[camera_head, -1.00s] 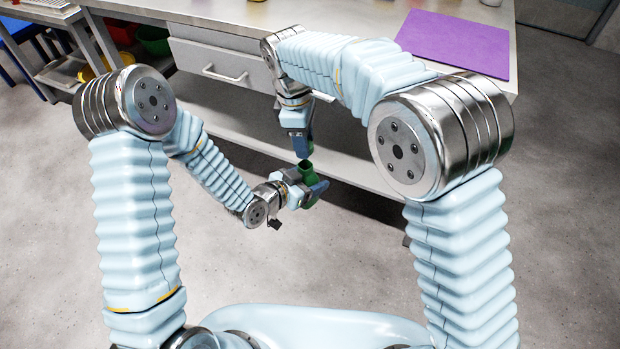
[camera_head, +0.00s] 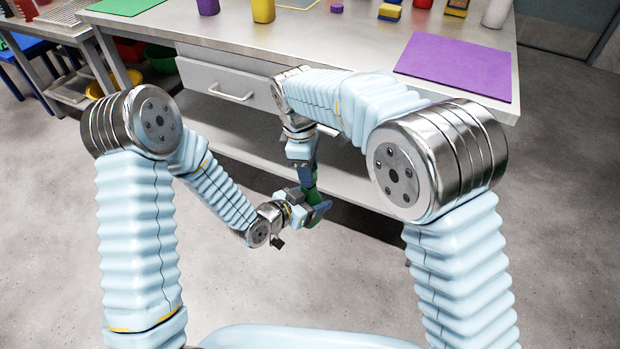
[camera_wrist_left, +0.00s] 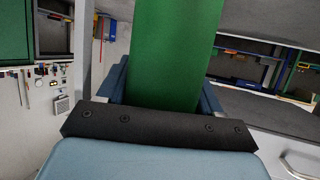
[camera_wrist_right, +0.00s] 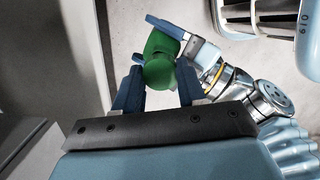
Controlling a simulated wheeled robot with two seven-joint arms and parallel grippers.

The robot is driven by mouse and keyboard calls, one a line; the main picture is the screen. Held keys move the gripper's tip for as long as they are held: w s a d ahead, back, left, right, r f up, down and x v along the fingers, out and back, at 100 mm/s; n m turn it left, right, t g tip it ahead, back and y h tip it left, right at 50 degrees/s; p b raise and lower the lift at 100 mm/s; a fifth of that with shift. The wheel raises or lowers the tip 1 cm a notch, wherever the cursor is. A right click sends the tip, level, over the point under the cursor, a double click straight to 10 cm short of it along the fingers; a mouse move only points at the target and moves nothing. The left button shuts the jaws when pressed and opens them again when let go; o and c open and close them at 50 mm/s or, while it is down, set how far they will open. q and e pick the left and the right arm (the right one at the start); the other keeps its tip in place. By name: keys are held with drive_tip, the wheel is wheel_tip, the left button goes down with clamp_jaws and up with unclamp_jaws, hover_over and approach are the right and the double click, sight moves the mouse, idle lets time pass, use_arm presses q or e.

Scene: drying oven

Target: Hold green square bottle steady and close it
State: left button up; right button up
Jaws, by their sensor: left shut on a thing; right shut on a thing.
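The green square bottle (camera_head: 311,194) is in my left gripper (camera_head: 311,211), held in the air in front of the bench. In the left wrist view the green bottle (camera_wrist_left: 172,50) fills the space between the fingers. My right gripper (camera_head: 308,177) is directly above it, pointing down and shut on a green cap. In the right wrist view the rounded green cap (camera_wrist_right: 158,72) is between the fingertips, with the green bottle (camera_wrist_right: 162,43) right behind it. Cap and bottle look in line and touching or nearly so; I cannot tell whether the cap is seated.
The bench (camera_head: 350,45) with a drawer (camera_head: 225,80) and lower shelf is just behind the grippers. A purple mat (camera_head: 455,67) lies at its right; several small coloured items stand at the back. Open floor is in front.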

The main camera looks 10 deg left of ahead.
drive_tip(key=shift+f, duration=0.9)
drive_tip(key=shift+f, duration=0.55)
drive_tip(key=shift+d+f, duration=0.15)
drive_tip(key=shift+f, duration=0.3)
idle(0.4)
drive_tip(key=shift+r, duration=0.25)
drive_tip(key=shift+s+a+r, duration=0.3)
drive_tip(key=shift+s+r, duration=0.05)
drive_tip(key=shift+s, duration=0.05)
idle(0.9)
